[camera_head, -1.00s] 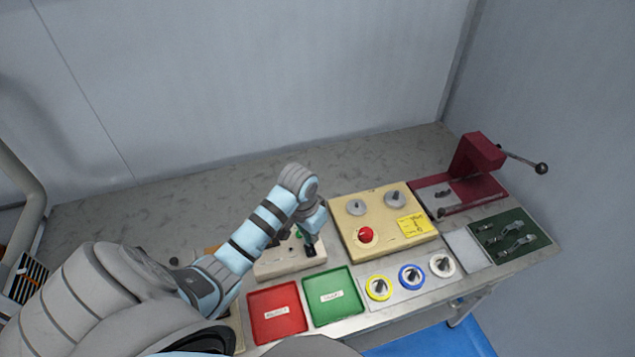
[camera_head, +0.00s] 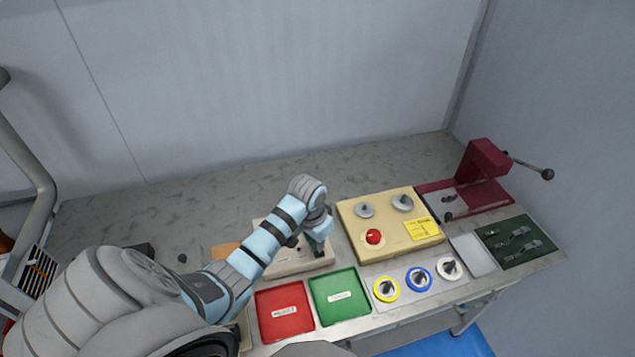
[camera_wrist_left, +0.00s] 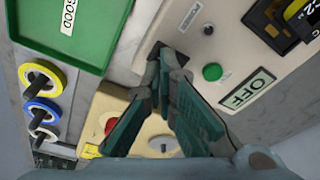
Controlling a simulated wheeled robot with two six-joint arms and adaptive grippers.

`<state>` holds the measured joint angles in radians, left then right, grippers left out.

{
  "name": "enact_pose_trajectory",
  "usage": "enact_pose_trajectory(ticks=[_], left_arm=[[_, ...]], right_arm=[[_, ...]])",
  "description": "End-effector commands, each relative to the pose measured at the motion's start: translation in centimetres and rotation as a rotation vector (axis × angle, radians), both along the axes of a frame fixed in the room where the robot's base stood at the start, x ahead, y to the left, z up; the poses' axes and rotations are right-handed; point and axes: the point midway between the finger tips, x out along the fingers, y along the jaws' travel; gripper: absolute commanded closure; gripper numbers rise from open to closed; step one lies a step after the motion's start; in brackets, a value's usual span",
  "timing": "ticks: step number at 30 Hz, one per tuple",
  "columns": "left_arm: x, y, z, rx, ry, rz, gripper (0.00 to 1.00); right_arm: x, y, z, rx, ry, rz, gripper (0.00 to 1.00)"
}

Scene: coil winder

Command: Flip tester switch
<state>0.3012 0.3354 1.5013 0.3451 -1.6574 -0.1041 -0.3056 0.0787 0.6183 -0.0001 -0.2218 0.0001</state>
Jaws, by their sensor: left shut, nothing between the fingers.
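The tester is a pale box (camera_head: 290,266) behind the red and green trays, partly hidden by my left arm. In the left wrist view its panel (camera_wrist_left: 222,32) carries an OFF label (camera_wrist_left: 247,88), a round green button or lamp (camera_wrist_left: 212,72) and a small black part (camera_wrist_left: 157,47), which looks like the switch lever. My left gripper (camera_head: 317,252) is over the tester's right part. In the left wrist view its dark green fingers (camera_wrist_left: 172,60) are shut and empty, with the tips close beside the black part. I cannot tell whether they touch it. My right gripper is not in view.
A red tray (camera_head: 284,331) and a green tray (camera_head: 340,315) are in front. A yellow box (camera_head: 388,248) with a red button stands right of the tester. Three coloured spools (camera_head: 418,280) lie before it. A dark red press (camera_head: 482,161) stands farther right.

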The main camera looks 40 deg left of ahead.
Motion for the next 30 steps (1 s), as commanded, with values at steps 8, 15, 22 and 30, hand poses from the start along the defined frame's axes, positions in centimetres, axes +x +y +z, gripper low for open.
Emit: enact_pose_trajectory(ticks=[8, 15, 22, 30], left_arm=[[0.00, 0.01, 0.01, 0.000, 0.000, 0.000, 1.00], [0.00, 0.01, 0.01, 0.000, 0.000, 0.000, 1.00], [0.01, 0.01, -0.16, 0.000, 0.000, 0.000, 1.00], [0.00, 0.00, -0.60, 0.000, 0.000, 0.000, 1.00]], right_arm=[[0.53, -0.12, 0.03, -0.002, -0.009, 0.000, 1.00], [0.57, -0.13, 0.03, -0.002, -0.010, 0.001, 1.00], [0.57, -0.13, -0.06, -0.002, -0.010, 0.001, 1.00], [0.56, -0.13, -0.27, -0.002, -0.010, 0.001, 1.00]])
